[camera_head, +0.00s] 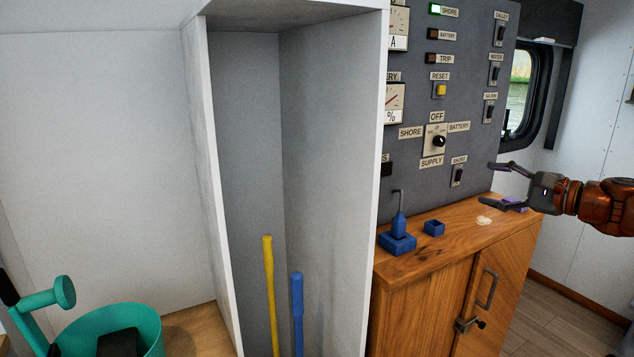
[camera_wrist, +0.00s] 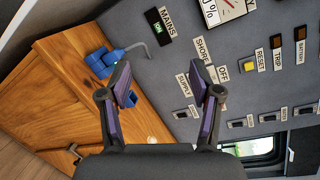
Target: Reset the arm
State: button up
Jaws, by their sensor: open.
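My gripper (camera_head: 493,184) is open and empty at the right in the head view, in front of the grey switch panel (camera_head: 468,120) and above the right part of the wooden counter (camera_head: 450,235). In the wrist view its two purple-padded fingers (camera_wrist: 165,92) stand apart with nothing between them. My arm reaches in from the right edge of the head view.
A blue plug-like object (camera_head: 398,228) with a bent hook and a small blue socket (camera_head: 434,228) sit on the counter. Left are a tall grey locker with a yellow handle (camera_head: 269,290) and a blue handle (camera_head: 297,310), and a teal bucket (camera_head: 135,318).

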jog(key=s+a+f+n+g+p, duration=0.1)
jog(key=s+a+n+g, duration=0.2)
jog(key=a, duration=0.5)
jog(key=s+a+n+g+p, duration=0.1)
jog(key=s+a+n+g, duration=0.15)
jog(key=a, duration=0.55)
jog(key=s+a+f+n+g+h+p, duration=0.15)
jog(key=s+a+f+n+g, duration=0.3)
jog(key=s+a, duration=0.5)
jog(key=s+f+n+g+h+p, duration=0.3)
jog(key=s+f+h, duration=0.35)
jog(key=s, duration=0.85)
jog(key=s+d+f+n+g+h+p, duration=0.1)
jog(key=s+d+f, duration=0.2)
jog(key=s, duration=0.3)
jog(key=s+d+f+n+h+p, duration=0.1)
jog(key=s+d+f, duration=0.2)
jog(key=s, duration=0.3)
jog(key=shift+s+d+f+g+h, duration=0.2)
jog(key=shift+d+f+g+h, duration=0.15)
jog(key=shift+d, duration=0.3)
jog(key=shift+r, duration=0.1)
